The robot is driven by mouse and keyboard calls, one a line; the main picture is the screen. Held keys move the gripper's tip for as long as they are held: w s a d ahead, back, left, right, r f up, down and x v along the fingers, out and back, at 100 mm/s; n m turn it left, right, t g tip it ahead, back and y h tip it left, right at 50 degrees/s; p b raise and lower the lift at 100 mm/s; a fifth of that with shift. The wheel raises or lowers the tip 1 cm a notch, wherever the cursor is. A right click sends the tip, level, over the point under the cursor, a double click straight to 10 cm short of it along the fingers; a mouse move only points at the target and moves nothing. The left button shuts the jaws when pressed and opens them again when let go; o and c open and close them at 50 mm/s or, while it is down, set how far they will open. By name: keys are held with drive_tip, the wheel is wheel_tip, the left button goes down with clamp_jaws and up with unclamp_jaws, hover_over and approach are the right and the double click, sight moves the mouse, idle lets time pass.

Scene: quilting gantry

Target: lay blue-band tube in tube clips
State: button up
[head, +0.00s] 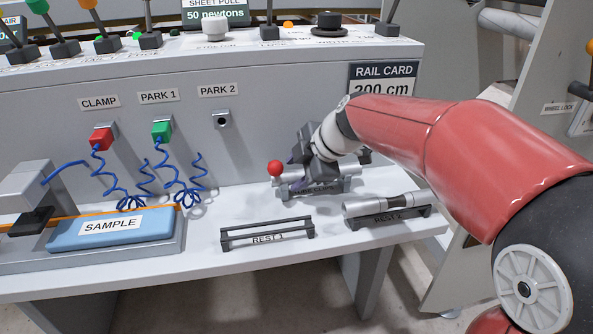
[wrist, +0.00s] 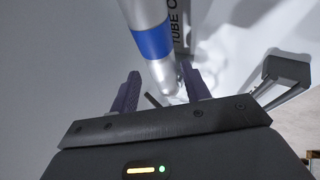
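The blue-band tube (wrist: 150,40), silver with a blue band, shows in the wrist view running between my two fingers. In the head view its silver end (head: 291,178) shows at the tube clips (head: 318,190), while my gripper hides its middle and the band. The tube appears to lie along the clips, but I cannot tell whether it is fully seated. My gripper (head: 308,166) is over the tube at the clips. In the wrist view my gripper (wrist: 161,72) is open, its dark purple fingers on either side of the tube with gaps showing.
A red knob (head: 275,168) stands beside the clips at left. Rest 1 (head: 267,236) is empty. Rest 2 (head: 390,217) holds a silver tube with a dark middle (head: 380,203). A blue sample block (head: 115,229) and coiled blue cords are at left.

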drive_tip(key=shift+o, duration=0.3)
drive_tip(key=shift+d, duration=0.1)
drive_tip(key=shift+s+d+r, duration=0.15)
drive_tip(key=shift+d+r, duration=0.1)
drive_tip(key=shift+r, duration=0.15)
drive_tip(key=v, duration=0.6)
drive_tip(key=s+d+f+m+h+p, duration=0.2)
drive_tip(key=s+d+m, duration=0.5)
drive_tip(key=s+m, duration=0.4)
drive_tip(key=s+d+f+m+t+h+p, duration=0.1)
drive_tip(key=s+d+f+m+h+p, duration=0.2)
drive_tip(key=s+d+m, duration=0.5)
drive_tip(key=s+m+h, duration=0.1)
drive_tip(key=s+m, duration=0.2)
drive_tip(key=shift+d+m, duration=0.2)
drive_tip(key=shift+m, duration=0.1)
drive_tip(key=shift+s+r, duration=0.1)
